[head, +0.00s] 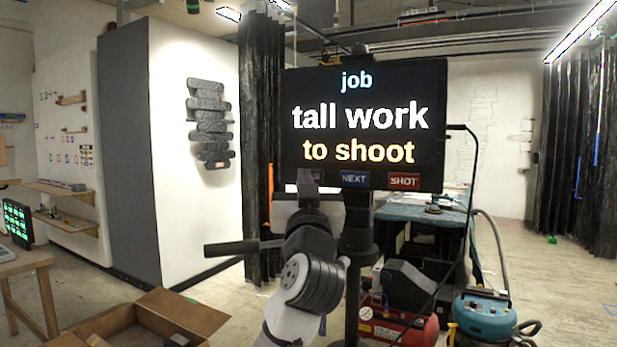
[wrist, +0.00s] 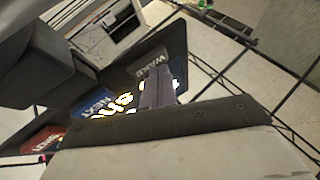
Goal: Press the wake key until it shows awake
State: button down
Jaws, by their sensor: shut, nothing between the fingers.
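A black screen (head: 365,120) on a dark post faces me and is lit with the words "job", "tall work" and "to shoot". Along its lower edge are a dark wake key (head: 311,176), a blue NEXT key (head: 354,180) and a red SHOT key (head: 404,181). In the wrist view the grey key labelled WAKE (wrist: 152,69) lies just beyond the tips of my gripper (wrist: 162,82). My gripper is shut and empty. I cannot tell whether the tips touch the key. In the head view my arm stands below the wake key, and the fingertips are not clear.
A blue-topped workbench (head: 430,214) stands behind the screen, with a red compressor (head: 400,328) and a teal vacuum (head: 483,318) on the floor. An open cardboard box (head: 180,312) is at lower left. A dark relief (head: 210,123) hangs on the white wall.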

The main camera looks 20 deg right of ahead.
jog(key=shift+s, duration=0.1)
jog(key=shift+s+a, duration=0.55)
jog(key=shift+a, duration=0.1)
jog(key=s+a, duration=0.3)
jog(key=shift+s+a+b, duration=0.15)
jog(key=shift+s+b, duration=0.15)
dwell(1.1)
